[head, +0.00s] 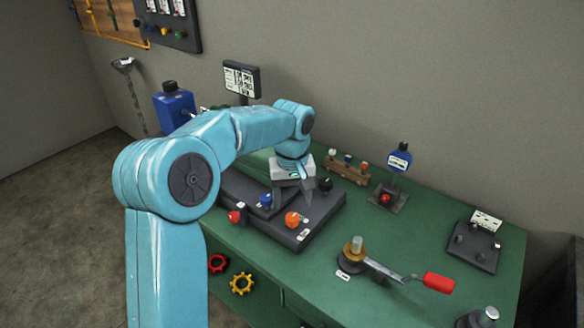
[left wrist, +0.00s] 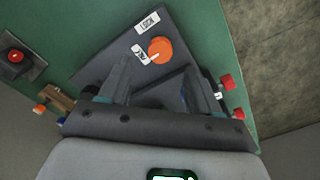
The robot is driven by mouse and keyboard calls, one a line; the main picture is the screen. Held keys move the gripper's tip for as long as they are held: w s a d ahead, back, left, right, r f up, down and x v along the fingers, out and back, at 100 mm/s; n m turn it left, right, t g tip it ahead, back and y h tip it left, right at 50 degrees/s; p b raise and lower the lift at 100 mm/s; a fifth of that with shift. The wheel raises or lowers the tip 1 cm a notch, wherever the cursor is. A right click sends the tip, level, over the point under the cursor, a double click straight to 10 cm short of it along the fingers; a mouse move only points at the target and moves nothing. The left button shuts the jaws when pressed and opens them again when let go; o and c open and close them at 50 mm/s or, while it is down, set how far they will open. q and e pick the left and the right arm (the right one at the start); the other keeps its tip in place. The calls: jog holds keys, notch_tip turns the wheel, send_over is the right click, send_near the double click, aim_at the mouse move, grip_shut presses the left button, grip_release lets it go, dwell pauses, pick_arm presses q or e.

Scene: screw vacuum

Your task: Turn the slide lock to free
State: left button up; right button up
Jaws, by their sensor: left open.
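An orange knob (head: 291,219) stands on a dark grey block (head: 322,222) on the green bench. It also shows in the left wrist view (left wrist: 160,50), with a white pointer mark and two small white labels beside it; I cannot read them surely. My left gripper (head: 293,195) is over the same block, just behind the orange knob. In the left wrist view my left gripper (left wrist: 157,78) has its fingers spread, with nothing held. The knob lies just beyond the fingertips, apart from them. My right gripper is not in view.
Blue (head: 265,200), red (head: 234,216) and black (head: 326,184) knobs sit close around the gripper. A red-handled lever (head: 438,283) lies at the front right. Bottles, a small rack (head: 347,171) and a sign (head: 241,79) stand behind. The bench's right middle is fairly clear.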

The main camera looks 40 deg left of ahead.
aim_at(292, 217)
pick_arm(q)
notch_tip(292, 217, up, 11)
jog(key=p, duration=0.1)
jog(key=shift+p, duration=0.3)
jog(key=shift+r, duration=0.1)
